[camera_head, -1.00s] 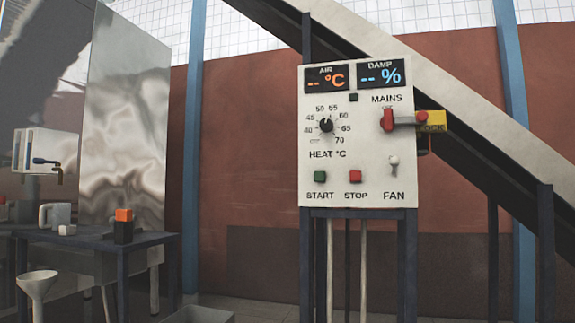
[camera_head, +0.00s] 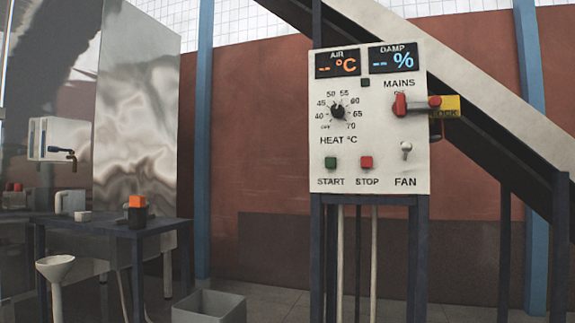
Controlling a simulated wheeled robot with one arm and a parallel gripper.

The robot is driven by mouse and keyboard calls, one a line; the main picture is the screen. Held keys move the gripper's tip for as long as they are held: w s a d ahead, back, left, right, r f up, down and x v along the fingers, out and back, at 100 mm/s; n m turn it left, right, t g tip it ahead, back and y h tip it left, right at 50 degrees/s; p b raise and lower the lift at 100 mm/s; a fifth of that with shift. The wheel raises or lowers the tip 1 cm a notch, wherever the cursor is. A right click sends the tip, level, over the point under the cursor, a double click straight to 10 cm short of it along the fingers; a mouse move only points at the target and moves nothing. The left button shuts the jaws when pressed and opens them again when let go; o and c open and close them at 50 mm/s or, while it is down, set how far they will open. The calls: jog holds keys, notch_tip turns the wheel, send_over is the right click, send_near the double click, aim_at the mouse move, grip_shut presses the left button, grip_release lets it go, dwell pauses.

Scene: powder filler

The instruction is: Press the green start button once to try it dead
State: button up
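The green start button (camera_head: 330,163) sits at the lower left of a white control panel (camera_head: 385,140), above the word START. The red stop button (camera_head: 367,162) is just to its right. The panel stands upright on dark legs. The AIR display (camera_head: 338,63) shows orange dashes and °C. The DAMP display (camera_head: 392,58) shows blue dashes and %. The red mains handle (camera_head: 400,105) is at the right, with a yellow lock tag (camera_head: 445,106) beside it. My gripper is not in view.
A dark table (camera_head: 100,228) at the left carries an orange-topped block (camera_head: 137,212) and a mug. A sloped beam runs behind the panel. The floor between bin and panel looks clear.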

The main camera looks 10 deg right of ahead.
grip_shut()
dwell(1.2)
